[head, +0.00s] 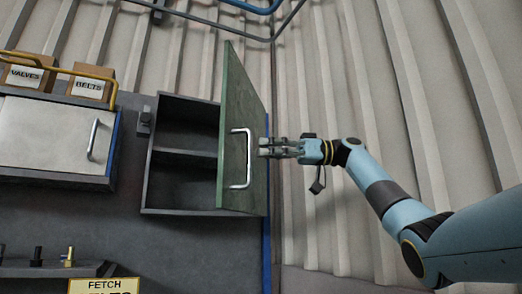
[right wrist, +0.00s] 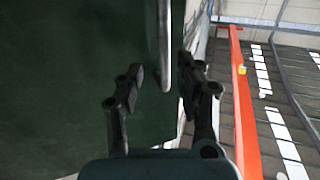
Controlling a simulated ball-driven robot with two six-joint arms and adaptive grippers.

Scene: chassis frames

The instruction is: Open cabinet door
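The green cabinet door (head: 236,110) stands swung open on the dark grey cabinet (head: 180,110), and the shelf and two empty compartments show. A silver bar handle (head: 248,160) is on the door's face. My right gripper (head: 264,148) is just right of the handle. In the right wrist view its two fingers (right wrist: 160,78) are apart, with the end of the handle (right wrist: 164,45) between their tips and the door (right wrist: 60,80) filling the left side. The fingers do not visibly close on the handle; I cannot tell whether either touches it. My left gripper is not in view.
A second cabinet with a white door (head: 50,130) hangs at the left, with boxes labelled VALVES (head: 24,76) and BELTS (head: 90,86) above it. A tool rack (head: 100,268) is at lower left. A corrugated wall (head: 340,90) stands behind my right arm.

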